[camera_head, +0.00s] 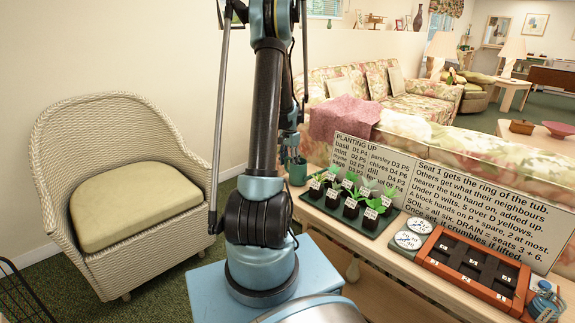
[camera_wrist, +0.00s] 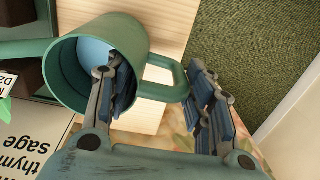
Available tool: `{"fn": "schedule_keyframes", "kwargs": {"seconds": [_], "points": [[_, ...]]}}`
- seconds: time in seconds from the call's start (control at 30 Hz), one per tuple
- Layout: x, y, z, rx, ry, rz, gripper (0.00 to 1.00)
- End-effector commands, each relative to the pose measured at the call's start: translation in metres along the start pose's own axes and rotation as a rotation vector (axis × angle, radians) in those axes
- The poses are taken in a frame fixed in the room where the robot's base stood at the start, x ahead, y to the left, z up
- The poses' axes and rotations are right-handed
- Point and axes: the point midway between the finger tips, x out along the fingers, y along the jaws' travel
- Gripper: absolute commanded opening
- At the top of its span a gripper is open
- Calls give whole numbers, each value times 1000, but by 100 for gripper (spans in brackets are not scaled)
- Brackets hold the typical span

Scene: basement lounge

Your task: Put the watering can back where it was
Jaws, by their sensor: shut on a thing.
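The watering can (camera_head: 297,172) is green. In the head view it is at the left end of the long wooden table (camera_head: 367,262), beside the seedling tray. The wrist view looks into its open mouth, with its loop handle (camera_wrist: 178,88) to the right, its spout to the left and pale blue inside. My gripper (camera_head: 290,142) is above the can in the head view. In the wrist view my gripper (camera_wrist: 160,100) has one finger inside the mouth and the other outside, past the handle; it is shut on the can. Whether the can's base touches the table is unclear.
A dark tray (camera_head: 340,222) of several labelled seedlings stands right of the can. Two text cards (camera_head: 480,205) stand behind it. Two round dials (camera_head: 408,240), a red-brown box (camera_head: 472,262) and a blue bottle (camera_head: 545,300) are further right. A wicker armchair (camera_head: 110,130) is at left.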

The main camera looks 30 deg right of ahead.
Motion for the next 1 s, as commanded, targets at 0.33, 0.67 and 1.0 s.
{"fn": "schedule_keyframes", "kwargs": {"seconds": [0.33,0.67,1.0], "points": [[5,0,1,-1,0,0,0],[6,0,1,-1,0,0,68],[-7,-1,1,-2,0,0,68]]}}
